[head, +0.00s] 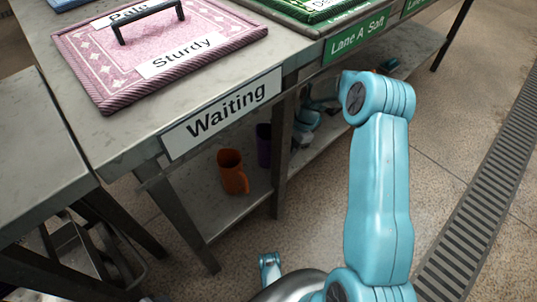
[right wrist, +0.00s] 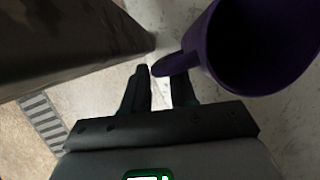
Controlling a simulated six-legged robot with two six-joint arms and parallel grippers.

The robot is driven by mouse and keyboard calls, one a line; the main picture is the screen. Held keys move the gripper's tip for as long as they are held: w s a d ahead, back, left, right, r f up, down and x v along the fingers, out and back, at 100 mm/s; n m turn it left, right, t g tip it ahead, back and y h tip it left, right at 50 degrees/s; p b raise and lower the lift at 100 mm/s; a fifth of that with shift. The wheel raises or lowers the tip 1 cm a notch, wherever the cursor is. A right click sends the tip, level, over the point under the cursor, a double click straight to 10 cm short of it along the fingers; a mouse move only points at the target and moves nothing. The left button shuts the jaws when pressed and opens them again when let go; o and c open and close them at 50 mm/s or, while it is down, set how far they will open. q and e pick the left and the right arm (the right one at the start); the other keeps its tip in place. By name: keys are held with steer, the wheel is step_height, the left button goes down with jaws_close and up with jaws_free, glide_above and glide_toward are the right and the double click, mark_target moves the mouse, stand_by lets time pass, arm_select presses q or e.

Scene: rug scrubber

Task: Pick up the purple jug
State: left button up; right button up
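The purple jug (head: 263,146) stands on the lower shelf under the table, partly hidden behind a table leg in the head view. In the right wrist view the jug (right wrist: 277,45) fills the upper right, its dark opening facing the camera and its handle (right wrist: 192,57) pointing left. My right gripper (right wrist: 162,82) has its two fingers apart, with the handle's outer end at the gap between the fingertips. I cannot tell whether they touch it. In the head view my right arm reaches under the table, and its gripper is mostly hidden there. My left gripper is not in view.
An orange jug (head: 232,172) stands on the same shelf, left of the purple one. The table leg (head: 284,150) stands close by, and a dark post (right wrist: 75,45) is left of the fingers.

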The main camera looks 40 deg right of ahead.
steer(key=shift+a+f, duration=0.25)
steer(key=shift+f, duration=0.05)
jaws_close()
